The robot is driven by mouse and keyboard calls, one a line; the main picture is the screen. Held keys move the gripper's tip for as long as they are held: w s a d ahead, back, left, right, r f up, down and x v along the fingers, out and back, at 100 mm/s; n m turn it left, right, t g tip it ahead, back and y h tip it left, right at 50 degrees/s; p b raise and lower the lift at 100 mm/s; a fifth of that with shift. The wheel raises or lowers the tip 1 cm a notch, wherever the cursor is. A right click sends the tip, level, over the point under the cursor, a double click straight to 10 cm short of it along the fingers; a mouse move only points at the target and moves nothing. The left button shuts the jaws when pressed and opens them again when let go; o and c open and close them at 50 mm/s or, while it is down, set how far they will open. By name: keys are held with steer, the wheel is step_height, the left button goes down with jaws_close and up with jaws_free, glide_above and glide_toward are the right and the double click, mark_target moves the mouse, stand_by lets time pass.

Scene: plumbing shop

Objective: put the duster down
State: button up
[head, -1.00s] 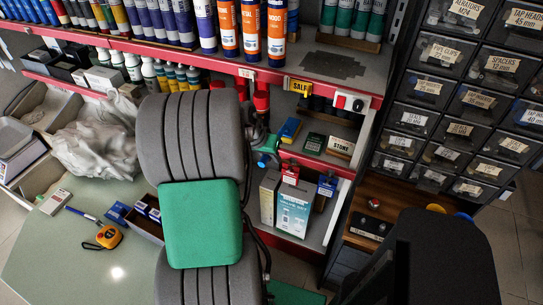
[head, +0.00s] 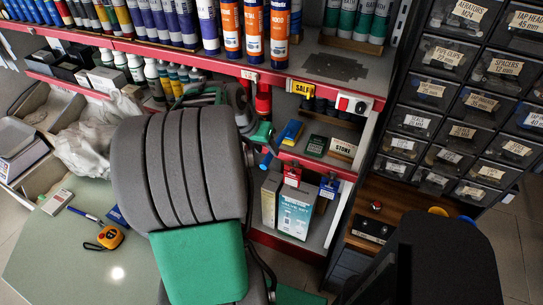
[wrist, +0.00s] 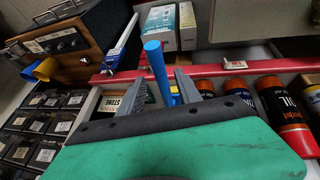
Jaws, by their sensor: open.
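The duster shows by its blue handle (wrist: 156,68) in the wrist view, standing out between and beyond the two grey fingers of my gripper (wrist: 163,84). In the head view the blue handle (head: 265,162) slants down beside the red edge of the middle shelf (head: 325,166), with a teal part (head: 262,134) above it. My gripper is open, its fingers on either side of the handle with room visible. The rest of the duster is hidden behind my gripper and arm. I cannot tell how fully the duster rests on the shelf.
On the same shelf stand a STONE sign (head: 343,149), a dark green box (head: 316,145) and a yellow-blue item (head: 291,132). Boxes (head: 294,212) stand on the shelf below. Orange tubes (head: 277,35) line the top shelf. Labelled drawers (head: 430,91) are at right.

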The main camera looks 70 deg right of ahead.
steer(key=w+a+r+n+t+y, duration=0.15)
steer(key=w+a+n, duration=0.25)
steer(key=w+a, duration=0.5)
steer(key=w+a+r+n+t+h, duration=0.1)
steer(key=w+a+r+n+t, duration=0.3)
steer(key=w+a, duration=0.55)
steer(key=a+f+n+y, duration=0.2)
steer(key=a+n, duration=0.8)
steer(key=a, duration=1.4)
steer(key=shift+w+a+n+y, duration=0.3)
steer(key=shift+a+n+y, duration=0.1)
steer(key=shift+y, duration=0.65)
